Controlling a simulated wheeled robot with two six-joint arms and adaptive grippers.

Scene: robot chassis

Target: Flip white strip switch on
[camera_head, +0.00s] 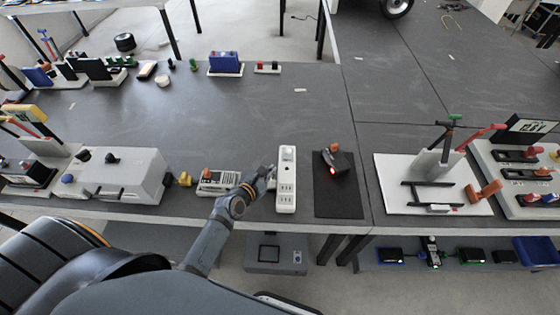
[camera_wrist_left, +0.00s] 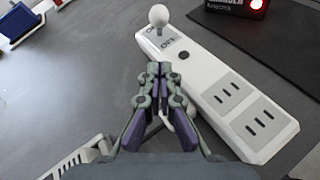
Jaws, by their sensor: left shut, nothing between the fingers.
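The white power strip (camera_head: 286,197) lies on the dark table, long side pointing away from me, with sockets on its near half. A round white knob (camera_head: 288,151) is at its far end. In the left wrist view the strip (camera_wrist_left: 205,68) runs from upper left to lower right, and the ball-topped white switch lever (camera_wrist_left: 158,17) stands up at its far end, beside small printed labels. My left gripper (camera_head: 270,172) is shut and empty, just left of the strip. In the wrist view its fingertips (camera_wrist_left: 158,68) overlap the strip's left edge, short of the lever; contact cannot be told.
Right of the strip, a black mat (camera_head: 338,200) holds a device with a glowing red light (camera_head: 333,170). A white-grey box device (camera_head: 214,184) stands left of my gripper. A large grey box (camera_head: 125,178) is farther left.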

